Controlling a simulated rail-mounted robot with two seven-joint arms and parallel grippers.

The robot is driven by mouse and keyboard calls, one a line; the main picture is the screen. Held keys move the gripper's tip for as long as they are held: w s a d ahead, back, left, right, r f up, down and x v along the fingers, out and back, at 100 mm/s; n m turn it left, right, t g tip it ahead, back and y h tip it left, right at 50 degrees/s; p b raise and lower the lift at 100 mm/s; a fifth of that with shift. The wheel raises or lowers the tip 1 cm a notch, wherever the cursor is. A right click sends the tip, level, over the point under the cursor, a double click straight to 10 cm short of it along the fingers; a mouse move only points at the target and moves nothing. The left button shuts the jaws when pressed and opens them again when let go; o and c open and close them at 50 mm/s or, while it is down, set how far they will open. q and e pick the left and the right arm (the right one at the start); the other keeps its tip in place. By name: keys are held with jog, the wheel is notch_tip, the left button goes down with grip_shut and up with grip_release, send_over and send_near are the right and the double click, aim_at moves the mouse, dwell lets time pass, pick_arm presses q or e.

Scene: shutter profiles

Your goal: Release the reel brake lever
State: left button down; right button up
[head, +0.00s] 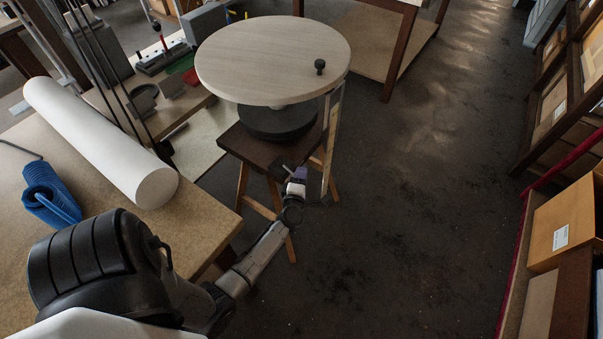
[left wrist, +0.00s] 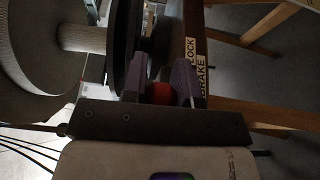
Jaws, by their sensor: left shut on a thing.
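The reel has a round pale wooden flange (head: 265,55) with a dark knob on top and a dark round base (head: 278,122) beneath it, on a wooden stand (head: 260,150). My left gripper (head: 297,176) is low at the stand's front right edge. In the left wrist view its purple fingers (left wrist: 161,84) are shut on the red knob (left wrist: 159,94) of the brake lever. A label (left wrist: 197,66) reading LOCK and BRAKE is on the stand beside the fingers. The rest of the lever is mostly hidden. My right gripper is not in view.
A workbench (head: 95,185) at left holds a white roll (head: 100,140) and a blue coiled hose (head: 48,192). A metal strip (head: 333,140) stands upright beside the reel. Shelving with boxes (head: 566,220) lines the right. The dark floor (head: 410,200) between is clear.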

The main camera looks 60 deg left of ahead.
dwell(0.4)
pick_arm(q)
jog(key=c, duration=0.9)
grip_release()
jog(key=shift+s+d, duration=0.1)
jog(key=p+v, duration=0.1)
jog(key=v, duration=1.2)
jog(key=shift+s+d, duration=0.2)
jog(key=shift+s, duration=0.05)
